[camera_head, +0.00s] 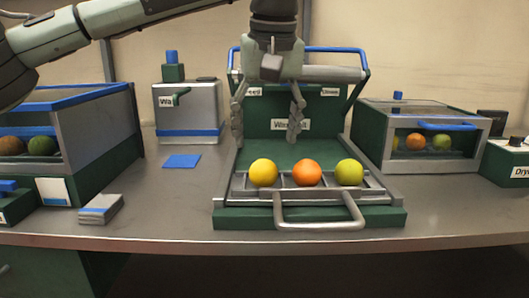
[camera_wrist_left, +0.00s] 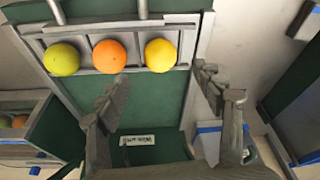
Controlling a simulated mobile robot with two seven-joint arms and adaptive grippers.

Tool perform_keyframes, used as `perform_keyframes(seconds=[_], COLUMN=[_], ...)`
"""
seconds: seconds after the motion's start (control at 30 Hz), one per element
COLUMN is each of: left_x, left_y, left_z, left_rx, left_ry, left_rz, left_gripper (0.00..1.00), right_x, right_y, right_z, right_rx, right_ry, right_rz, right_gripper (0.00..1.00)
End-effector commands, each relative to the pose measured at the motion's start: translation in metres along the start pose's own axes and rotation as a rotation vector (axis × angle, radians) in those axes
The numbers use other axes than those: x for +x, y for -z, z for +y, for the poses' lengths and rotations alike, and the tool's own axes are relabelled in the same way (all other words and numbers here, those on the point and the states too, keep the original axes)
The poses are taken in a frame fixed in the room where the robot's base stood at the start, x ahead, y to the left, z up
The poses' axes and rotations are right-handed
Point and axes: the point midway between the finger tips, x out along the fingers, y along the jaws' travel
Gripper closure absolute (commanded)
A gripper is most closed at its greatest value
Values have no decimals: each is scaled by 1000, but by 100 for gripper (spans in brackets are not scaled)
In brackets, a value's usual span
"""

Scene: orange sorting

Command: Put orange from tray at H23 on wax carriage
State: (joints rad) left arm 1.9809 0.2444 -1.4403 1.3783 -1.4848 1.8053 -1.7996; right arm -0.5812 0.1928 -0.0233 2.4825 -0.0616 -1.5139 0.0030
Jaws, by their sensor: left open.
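A yellow fruit (camera_head: 263,172), an orange (camera_head: 307,172) and a green fruit (camera_head: 349,172) sit side by side in a grey slotted carriage (camera_head: 240,186) with a front handle, on the green base of the middle station. A label starting "Wa" (camera_head: 290,125) is on the station's green back. My left gripper (camera_head: 266,130) is open and empty above and behind the row, nearest the yellow fruit and the orange. In the left wrist view the orange (camera_wrist_left: 109,56) lies beyond my open fingers (camera_wrist_left: 162,88). No H23 mark is readable. My right gripper is out of view.
A clear-sided case (camera_head: 70,125) with brown and green fruits stands left. Another case (camera_head: 430,160) with several fruits stands right. A grey box (camera_head: 190,108) stands behind left. A blue pad (camera_head: 181,161) and a small block (camera_head: 100,209) lie on the table (camera_head: 160,215).

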Motion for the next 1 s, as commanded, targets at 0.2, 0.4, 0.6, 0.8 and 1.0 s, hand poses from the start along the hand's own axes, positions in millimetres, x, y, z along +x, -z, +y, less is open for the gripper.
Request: perform_keyframes(seconds=[0.2,0.4,0.6,0.8,1.0], left_x=[-38,-49,-50,-50,-49], left_y=[0,0,0,0,0], left_z=[0,0,0,0,0], left_rx=[0,0,0,0,0], left_ry=[-1,1,1,1,1], left_rz=[1,0,0,0,0], left_gripper=[33,33,33,33,33], right_x=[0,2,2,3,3], right_y=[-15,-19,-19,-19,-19], right_z=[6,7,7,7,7], right_rx=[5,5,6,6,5], right_ry=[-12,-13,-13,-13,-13], right_rz=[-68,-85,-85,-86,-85], right_gripper=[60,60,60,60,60])
